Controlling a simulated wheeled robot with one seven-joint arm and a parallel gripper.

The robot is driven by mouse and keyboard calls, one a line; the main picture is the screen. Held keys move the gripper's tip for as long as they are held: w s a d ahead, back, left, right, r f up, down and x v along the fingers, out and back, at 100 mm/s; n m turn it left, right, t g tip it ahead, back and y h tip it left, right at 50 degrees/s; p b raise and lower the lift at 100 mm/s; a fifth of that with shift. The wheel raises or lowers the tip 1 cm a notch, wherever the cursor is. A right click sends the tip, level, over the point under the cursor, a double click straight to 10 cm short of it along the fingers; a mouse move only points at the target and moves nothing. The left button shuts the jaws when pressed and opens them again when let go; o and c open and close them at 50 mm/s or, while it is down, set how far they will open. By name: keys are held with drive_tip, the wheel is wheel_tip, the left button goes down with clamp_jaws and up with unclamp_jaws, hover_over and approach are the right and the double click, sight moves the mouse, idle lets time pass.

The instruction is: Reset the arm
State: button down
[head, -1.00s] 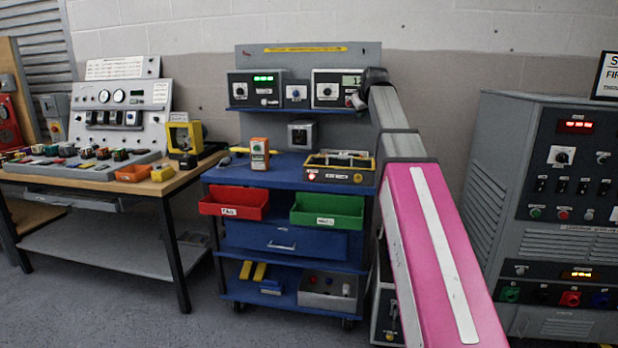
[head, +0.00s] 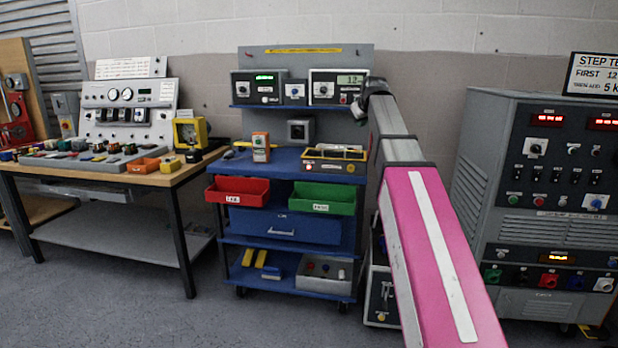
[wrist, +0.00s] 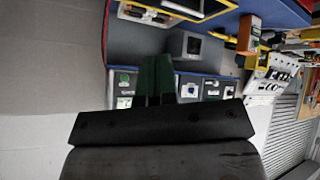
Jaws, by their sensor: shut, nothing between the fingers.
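My arm reaches forward and up in the head view, with a pink link nearest the camera. My gripper (head: 359,107) is at its far end, in front of the right side of the cart's upper shelf. In the wrist view my gripper's dark green fingers (wrist: 156,75) are together, with nothing seen between them. The wrist picture is rotated, and the cart's goods lie beyond the fingers.
A blue cart (head: 285,222) holds a red bin (head: 238,190), a green bin (head: 323,198) and meters. A workbench (head: 110,181) with a test panel stands left. A grey console (head: 545,200) stands right. Grey floor is open in front.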

drive_tip(key=s+f+m+g, duration=0.1)
drive_tip(key=s+f, duration=0.2)
drive_tip(key=f, duration=0.7)
drive_tip(key=s+f+m+g, duration=0.15)
drive_tip(key=s+f, duration=0.25)
drive_tip(key=f, duration=0.7)
drive_tip(key=s+f+g, duration=0.2)
drive_tip(key=s+f, duration=0.1)
drive_tip(key=f, duration=0.7)
drive_tip(key=s+f+m+g+h, duration=0.1)
drive_tip(key=s+f+g, duration=0.3)
drive_tip(key=s+f, duration=1.7)
wheel_tip(320, 180, down, 3)
drive_tip(key=shift+s+m, duration=0.4)
drive_tip(key=shift+m, duration=0.35)
drive_tip(key=shift+w+g, duration=0.1)
drive_tip(key=shift+g, duration=0.15)
